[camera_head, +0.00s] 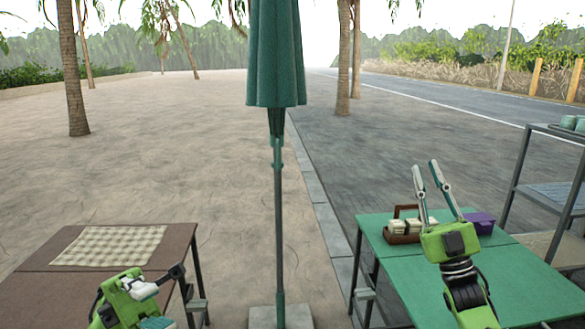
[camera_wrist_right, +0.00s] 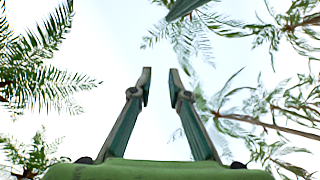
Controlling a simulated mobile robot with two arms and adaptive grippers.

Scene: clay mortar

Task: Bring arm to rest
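My right gripper (camera_head: 427,171) is raised above the green table, its two fingers pointing up and apart with nothing between them. The right wrist view shows the same gripper (camera_wrist_right: 160,80) open and empty against the sky. My left arm (camera_head: 120,297) is folded low over the near part of the brown table; its fingers cannot be made out clearly. The green table (camera_head: 530,285) stands at the right and the brown table (camera_head: 40,285) at the left.
A brown carrier (camera_head: 403,238) with pale items and a purple box (camera_head: 481,222) sit on the green table. A checkered cloth (camera_head: 110,245) lies on the brown table. A closed green parasol (camera_head: 276,60) stands between the tables. A metal shelf (camera_head: 520,165) is at far right.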

